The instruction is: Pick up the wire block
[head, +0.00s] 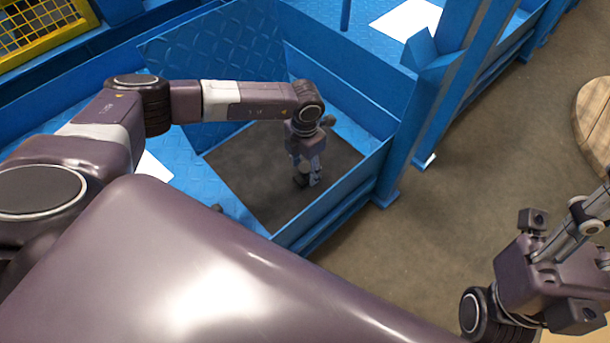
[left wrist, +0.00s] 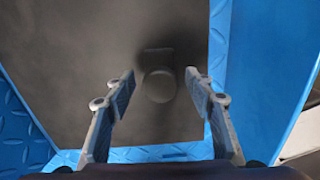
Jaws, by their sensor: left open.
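A dark, blurred block with a rounded face, which looks like the wire block (left wrist: 159,86), lies on the dark floor of a blue bin in the left wrist view. It shows between and beyond my left fingertips. My left gripper (head: 307,182) points down inside the bin in the head view; it also shows in the left wrist view (left wrist: 160,78). Its two fingers are spread with a clear gap between them, and nothing is held. In the head view I cannot tell the block apart from the fingertips. My right gripper (head: 592,212) is at the right edge, partly cut off.
The blue bin (head: 335,208) has raised walls close around my left gripper. A blue post (head: 430,110) stands to its right. White sheets (head: 408,20) lie on blue surfaces. A yellow mesh guard (head: 35,28) is at top left. A round wooden top (head: 595,120) is at right.

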